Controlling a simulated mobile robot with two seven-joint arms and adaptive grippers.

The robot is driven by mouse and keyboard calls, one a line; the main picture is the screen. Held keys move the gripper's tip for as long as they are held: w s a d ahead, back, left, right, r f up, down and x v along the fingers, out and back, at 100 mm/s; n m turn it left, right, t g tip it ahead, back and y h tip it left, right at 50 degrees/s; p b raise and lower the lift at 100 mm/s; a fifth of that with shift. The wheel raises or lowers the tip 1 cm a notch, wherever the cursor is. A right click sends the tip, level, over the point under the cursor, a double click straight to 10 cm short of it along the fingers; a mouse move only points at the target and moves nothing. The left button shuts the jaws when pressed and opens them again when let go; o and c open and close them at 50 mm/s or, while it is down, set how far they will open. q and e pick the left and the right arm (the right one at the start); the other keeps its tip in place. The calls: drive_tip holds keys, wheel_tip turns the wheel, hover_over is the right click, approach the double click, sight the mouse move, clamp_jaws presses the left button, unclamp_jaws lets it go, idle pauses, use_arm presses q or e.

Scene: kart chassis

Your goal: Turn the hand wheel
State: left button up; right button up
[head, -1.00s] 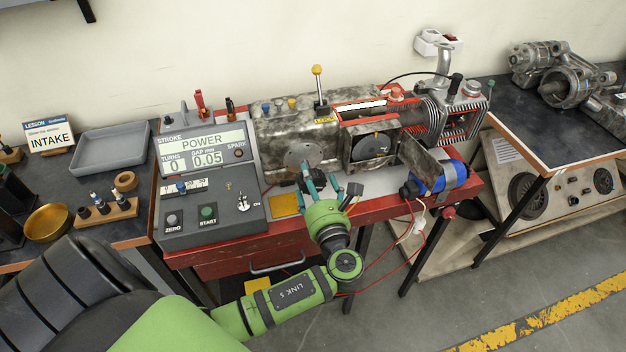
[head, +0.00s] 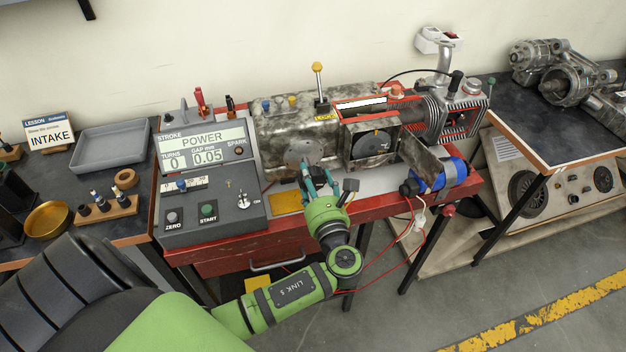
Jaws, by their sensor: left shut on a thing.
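The hand wheel (head: 304,151) shows as a round grey metal disc low on the front left of the worn engine block (head: 282,128). My left gripper (head: 316,172) is at the lower edge of this disc, with its teal fingers pointing up at it. It is shut on a small part there, which looks like the wheel's handle; the fingers hide most of it. The display box (head: 204,142) left of the engine reads POWER, turns 0 and gap 0.05. My right gripper is not in view.
The engine stands on a red bench (head: 225,255). A blue cylinder (head: 442,176) lies right of my gripper, with a red cable hanging below. A yellow plate (head: 286,202) lies left of it. A yellow-knobbed lever (head: 318,68) rises above the engine. Grey tray (head: 110,145) at left.

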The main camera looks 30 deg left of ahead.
use_arm(q)
drive_tip(key=n+b, duration=0.1)
drive_tip(key=n, duration=0.4)
drive_tip(key=n+b, duration=0.2)
drive_tip(key=n, duration=0.2)
drive_tip(key=shift+f+n+b, duration=0.1)
drive_tip(key=shift+n+b, duration=0.25)
drive_tip(key=shift+n, duration=0.05)
drive_tip(key=n+b, duration=0.2)
drive_tip(key=shift+n, duration=0.3)
drive_tip(key=n+b, duration=0.3)
drive_tip(key=shift+n, duration=0.4)
drive_tip(key=n+b, duration=0.3)
drive_tip(key=shift+a, duration=0.1)
drive_tip(key=shift+n+b, duration=0.45)
drive_tip(key=shift+n, duration=0.35)
drive_tip(key=shift+r, duration=0.2)
